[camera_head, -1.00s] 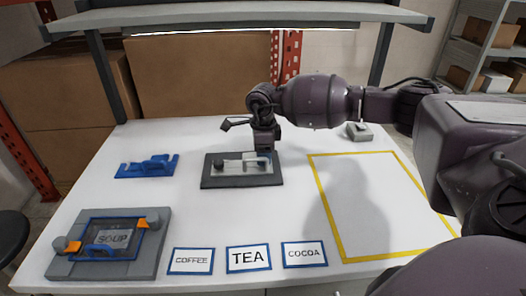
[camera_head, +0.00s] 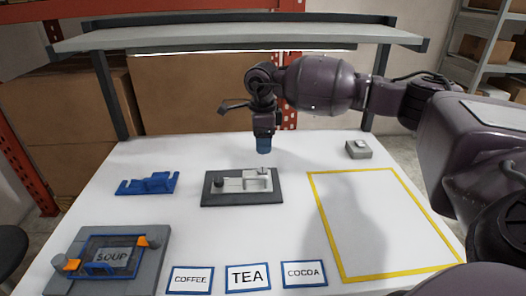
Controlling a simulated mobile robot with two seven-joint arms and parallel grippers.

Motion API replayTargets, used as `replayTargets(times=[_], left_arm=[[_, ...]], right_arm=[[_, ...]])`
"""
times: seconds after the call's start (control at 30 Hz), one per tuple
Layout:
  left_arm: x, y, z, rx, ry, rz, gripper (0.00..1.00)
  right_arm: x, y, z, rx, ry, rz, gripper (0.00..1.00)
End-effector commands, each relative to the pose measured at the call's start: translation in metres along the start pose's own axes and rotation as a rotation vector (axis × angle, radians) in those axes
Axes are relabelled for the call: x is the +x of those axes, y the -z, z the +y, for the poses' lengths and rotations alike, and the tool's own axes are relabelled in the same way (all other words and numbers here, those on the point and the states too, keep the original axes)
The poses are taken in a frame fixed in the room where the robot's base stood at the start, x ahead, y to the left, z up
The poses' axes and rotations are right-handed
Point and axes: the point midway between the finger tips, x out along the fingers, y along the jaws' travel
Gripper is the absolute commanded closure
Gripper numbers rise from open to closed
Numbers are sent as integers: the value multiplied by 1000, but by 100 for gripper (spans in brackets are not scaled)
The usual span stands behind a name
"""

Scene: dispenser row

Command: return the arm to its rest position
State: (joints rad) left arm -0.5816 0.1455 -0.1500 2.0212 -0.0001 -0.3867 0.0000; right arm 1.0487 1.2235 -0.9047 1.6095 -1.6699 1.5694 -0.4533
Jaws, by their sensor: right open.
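My right arm reaches in from the right across the table (camera_head: 300,235). Its gripper (camera_head: 263,146) points down, with blue fingertips, and is raised above and behind the dark plate with the light grey fixture (camera_head: 243,183). The gripper is open and apart from the fixture; nothing shows in it. My left gripper is not in view.
A blue bracket (camera_head: 148,184) lies at the left. A grey block with a SOUP panel (camera_head: 62,260) is at the front left. COFFEE (camera_head: 190,279), TEA (camera_head: 247,276) and COCOA (camera_head: 304,273) cards line the front. A yellow outline (camera_head: 326,225) encloses bare table; a small grey box (camera_head: 358,150) stands behind.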

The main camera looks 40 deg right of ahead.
Motion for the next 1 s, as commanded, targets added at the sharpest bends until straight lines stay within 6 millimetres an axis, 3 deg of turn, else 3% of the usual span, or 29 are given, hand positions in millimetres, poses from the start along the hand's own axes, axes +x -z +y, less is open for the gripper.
replayTargets(times=[0.7, 0.83, 1.0], left_arm=[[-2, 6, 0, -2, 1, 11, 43], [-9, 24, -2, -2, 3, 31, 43], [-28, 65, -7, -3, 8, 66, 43]], right_arm=[[-10, 0, 1, 0, 2, -1, 43], [-38, 1, 2, 0, 23, -14, 43], [-102, 3, 6, 0, 63, -37, 43]])
